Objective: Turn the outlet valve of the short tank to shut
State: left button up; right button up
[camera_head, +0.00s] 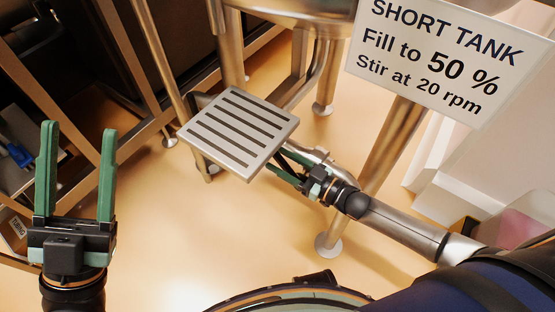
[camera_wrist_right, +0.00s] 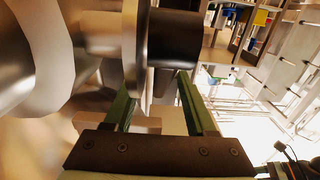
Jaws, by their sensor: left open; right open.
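The short tank (camera_head: 290,12) is a steel vessel on legs at the top of the head view, with a sign (camera_head: 435,60) reading "SHORT TANK". Its outlet valve is not clearly visible in the head view; the slotted step plate covers part of that area. My right gripper (camera_head: 283,168) is beside the plate's right edge, its fingertips partly hidden. In the right wrist view its green fingers (camera_wrist_right: 155,92) are open, close to a steel disc (camera_wrist_right: 136,50) and a black cylinder (camera_wrist_right: 175,38), possibly the valve's handle. I cannot tell contact. My left gripper (camera_head: 79,130) is open and empty.
The slotted metal step plate (camera_head: 238,130) stands between the arms. A steel tank leg (camera_head: 392,150) rises behind my right forearm. A metal frame with shelves (camera_head: 130,75) stands at the left. The floor (camera_head: 170,230) between the arms is clear.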

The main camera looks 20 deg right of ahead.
jog(key=shift+x, duration=0.8)
jog(key=shift+c, duration=0.3)
grip_shut()
dwell(0.6)
